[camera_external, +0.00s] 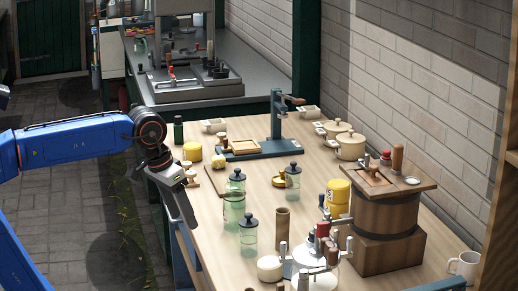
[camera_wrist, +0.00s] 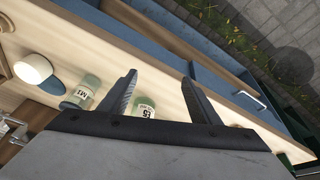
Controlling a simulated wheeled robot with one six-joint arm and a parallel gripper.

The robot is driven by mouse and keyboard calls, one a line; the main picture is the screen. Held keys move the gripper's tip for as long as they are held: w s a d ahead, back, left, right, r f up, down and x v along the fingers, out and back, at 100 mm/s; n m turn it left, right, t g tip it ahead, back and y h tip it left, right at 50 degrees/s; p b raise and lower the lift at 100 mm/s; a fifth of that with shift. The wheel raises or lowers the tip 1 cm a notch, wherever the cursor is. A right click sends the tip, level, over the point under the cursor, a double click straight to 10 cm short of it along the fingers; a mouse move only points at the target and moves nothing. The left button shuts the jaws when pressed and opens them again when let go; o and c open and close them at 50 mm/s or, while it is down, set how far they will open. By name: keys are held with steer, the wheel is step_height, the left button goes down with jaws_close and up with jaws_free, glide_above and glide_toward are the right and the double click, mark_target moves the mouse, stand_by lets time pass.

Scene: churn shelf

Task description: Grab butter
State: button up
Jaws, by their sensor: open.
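A small pale-yellow lump that looks like the butter (camera_external: 218,160) sits at the far end of a wooden board (camera_external: 214,180) on the table. My gripper (camera_external: 192,222) hangs at the table's left edge, nearer the camera than the lump and apart from it. In the wrist view my gripper (camera_wrist: 159,76) shows two spread fingers with nothing held between them. I cannot make out the butter in the wrist view.
Glass jars with dark lids (camera_external: 248,235) stand right of my gripper. A blue press (camera_external: 277,138) and a wooden churn (camera_external: 385,215) stand farther right. Labelled jars (camera_wrist: 82,92) show in the wrist view.

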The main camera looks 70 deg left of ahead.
steer(key=w+a+r+n+g, duration=0.1)
steer(key=w+a+r+n, duration=0.2)
steer(key=w+a+r, duration=0.65)
steer(key=w+a+r+n+g, duration=0.1)
steer(key=w+a+r+n, duration=0.15)
steer(key=a, duration=0.25)
steer(key=w+a+r+n, duration=0.1)
steer(key=w+a+r, duration=0.1)
steer(key=a+r, duration=0.15)
steer(key=n+g, duration=0.2)
steer(key=n, duration=0.5)
glide_above(218, 157)
steer(key=shift+h, duration=0.4)
steer(key=f, duration=1.2)
steer(key=shift+s+a+f, duration=0.2)
steer(key=shift+s+f, duration=0.05)
steer(key=shift+w+f, duration=0.15)
steer(key=shift+f, duration=1.4)
steer(key=shift+w+f, duration=0.15)
steer(key=shift+f, duration=1.35)
steer(key=shift+c, duration=0.3)
steer(key=shift+d, duration=0.1)
steer(key=c, duration=1.1)
